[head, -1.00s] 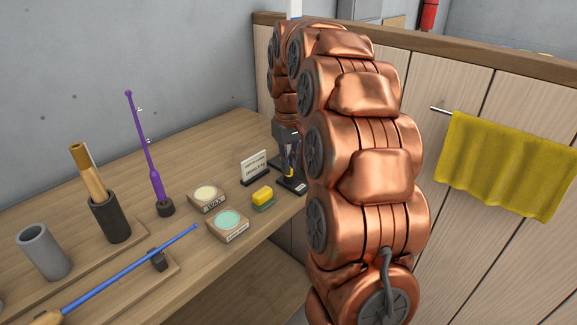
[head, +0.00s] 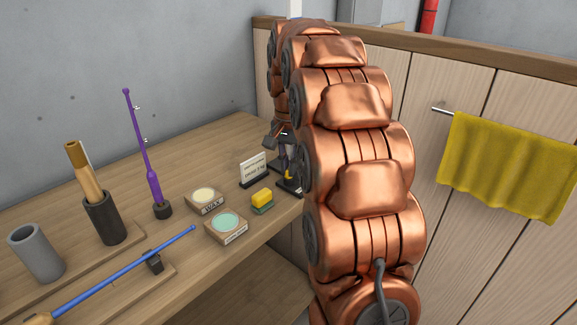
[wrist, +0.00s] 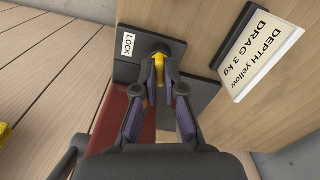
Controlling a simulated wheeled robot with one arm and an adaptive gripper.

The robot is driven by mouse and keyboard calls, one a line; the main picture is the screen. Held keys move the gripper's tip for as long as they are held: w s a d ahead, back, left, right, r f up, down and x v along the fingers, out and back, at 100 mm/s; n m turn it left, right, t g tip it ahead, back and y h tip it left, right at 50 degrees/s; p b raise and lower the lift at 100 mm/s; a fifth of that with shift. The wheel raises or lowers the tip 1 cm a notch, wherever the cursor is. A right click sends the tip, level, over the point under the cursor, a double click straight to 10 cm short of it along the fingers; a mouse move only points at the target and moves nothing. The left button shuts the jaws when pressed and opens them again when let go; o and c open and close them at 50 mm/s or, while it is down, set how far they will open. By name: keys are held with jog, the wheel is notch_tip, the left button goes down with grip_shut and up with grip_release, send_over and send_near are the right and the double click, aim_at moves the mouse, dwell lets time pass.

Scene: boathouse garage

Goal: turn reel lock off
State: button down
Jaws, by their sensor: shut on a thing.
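The yellow reel lock lever (wrist: 160,66) sits on a dark mount beside a white LOCK label (wrist: 128,45) in the wrist view. My gripper (wrist: 161,88) has its two purple-padded fingers closed on either side of the lever. The fingers hide part of it. In the head view my gripper (head: 283,150) is at the right end of the bench, above a dark base with a bit of yellow (head: 289,175). My arm hides much of the reel there.
A white sign (wrist: 262,48) reading DEPTH yellow, DRAG 3 kg stands close beside the mount. It also shows in the head view (head: 253,170). A yellow towel (head: 505,165) hangs at right.

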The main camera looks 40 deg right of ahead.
jog(key=shift+m, duration=2)
jog(key=c, duration=1.3)
grip_release()
jog(key=shift+o, duration=0.2)
jog(key=shift+r, duration=3.75)
